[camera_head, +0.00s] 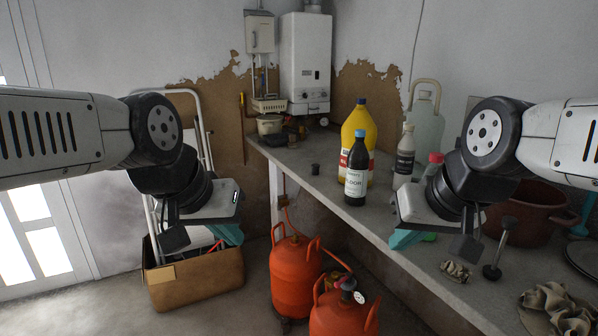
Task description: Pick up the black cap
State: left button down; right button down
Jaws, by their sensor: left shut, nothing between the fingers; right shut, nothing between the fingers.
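A small black cap (315,169) stands on the grey counter (290,160), left of the dark bottle with a blue top (356,180). My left gripper (229,234) has teal fingertips and hangs in front of the counter, to the left of and lower in the picture than the cap. It is shut and empty. My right gripper (404,239) is at the counter's front edge, to the right of the cap and nearer to me. It is shut and empty. Neither gripper touches the cap.
A yellow bottle (369,135), a grey bottle (404,155) and a glass demijohn (425,130) stand right of the cap. Orange gas cylinders (297,272) and a cardboard box (195,282) stand on the floor.

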aim_at(315, 167)
jog(key=i+j+z, duration=0.5)
jog(key=i+j, duration=0.75)
jog(key=j, duration=0.15)
